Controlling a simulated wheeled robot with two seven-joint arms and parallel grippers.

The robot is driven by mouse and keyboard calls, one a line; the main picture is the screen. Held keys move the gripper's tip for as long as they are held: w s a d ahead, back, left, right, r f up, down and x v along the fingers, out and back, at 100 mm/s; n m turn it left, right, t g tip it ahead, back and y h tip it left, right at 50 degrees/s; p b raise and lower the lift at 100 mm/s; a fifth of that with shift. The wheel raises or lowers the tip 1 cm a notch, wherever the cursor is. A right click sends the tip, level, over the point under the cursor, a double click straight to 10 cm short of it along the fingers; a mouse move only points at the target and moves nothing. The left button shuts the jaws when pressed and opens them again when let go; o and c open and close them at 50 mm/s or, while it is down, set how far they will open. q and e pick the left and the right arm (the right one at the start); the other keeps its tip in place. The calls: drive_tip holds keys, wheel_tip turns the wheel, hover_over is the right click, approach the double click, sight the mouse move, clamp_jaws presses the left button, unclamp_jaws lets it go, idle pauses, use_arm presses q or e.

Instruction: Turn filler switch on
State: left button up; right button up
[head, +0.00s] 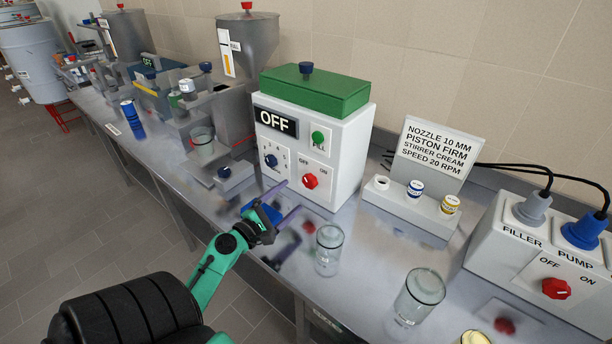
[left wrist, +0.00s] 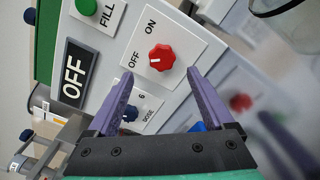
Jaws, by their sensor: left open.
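The filler is a white box with a green top (head: 315,92), and its dark display reads OFF. Its red switch knob (head: 310,181) sits on a white plate marked OFF and ON. In the left wrist view the red knob (left wrist: 162,57) has its white mark toward OFF. My left gripper (head: 290,200) is open and empty, in front of the filler's lower front. In the left wrist view its purple fingers (left wrist: 161,78) point at the knob plate, with the knob just beyond and between the tips, apparently untouched. My right gripper is not in view.
A green FILL button (head: 318,137) and a blue dose knob (head: 270,160) are on the same front. A glass jar (head: 329,249) stands right of my gripper, another (head: 419,296) farther right. A FILLER and PUMP socket box (head: 535,262) has its own red OFF/ON knob.

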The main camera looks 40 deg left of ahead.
sight(308, 184)
use_arm(q)
drive_tip(key=w+p, duration=0.1)
drive_tip(key=w, duration=0.6)
drive_tip(key=shift+w+f+p, duration=0.1)
drive_tip(key=shift+w+p, duration=0.2)
drive_tip(key=shift+w, duration=0.2)
drive_tip(key=shift+f, duration=0.1)
drive_tip(key=shift+c, duration=1.2)
clamp_jaws()
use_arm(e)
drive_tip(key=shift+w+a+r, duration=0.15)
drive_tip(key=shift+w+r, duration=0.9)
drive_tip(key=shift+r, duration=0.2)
